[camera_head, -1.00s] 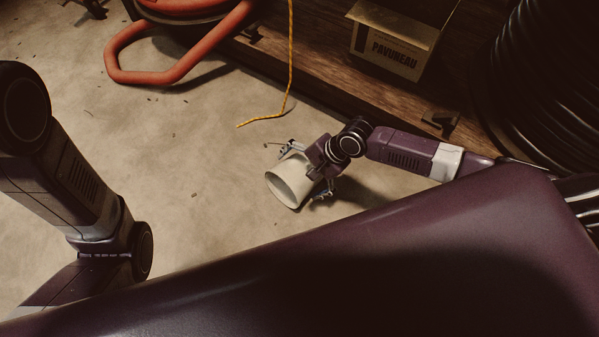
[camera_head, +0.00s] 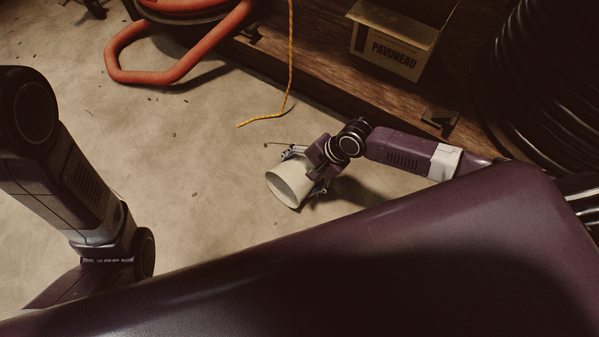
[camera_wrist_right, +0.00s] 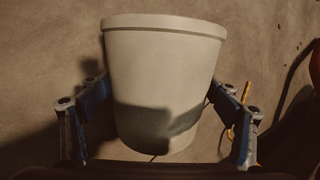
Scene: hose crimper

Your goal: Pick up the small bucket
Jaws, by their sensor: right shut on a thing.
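The small bucket (camera_head: 290,183) is pale, off-white and tapered. In the head view it is tilted, with its open mouth facing down and left. My right gripper (camera_head: 303,172) is shut on it, with one finger on each side. In the right wrist view the bucket (camera_wrist_right: 163,75) fills the middle, its rim at the top, between the two blue-grey fingers of the right gripper (camera_wrist_right: 160,110). I cannot tell whether the bucket touches the floor. My left arm shows at the left of the head view, but its gripper is out of view.
A yellow cord (camera_head: 290,70) hangs down to the floor behind the bucket. A red-orange tubular frame (camera_head: 180,76) stands at the upper left. A cardboard box (camera_head: 388,48) sits on a wooden shelf (camera_head: 330,80), with a black hose coil (camera_head: 545,80) at right. The floor (camera_head: 200,150) around is mostly clear.

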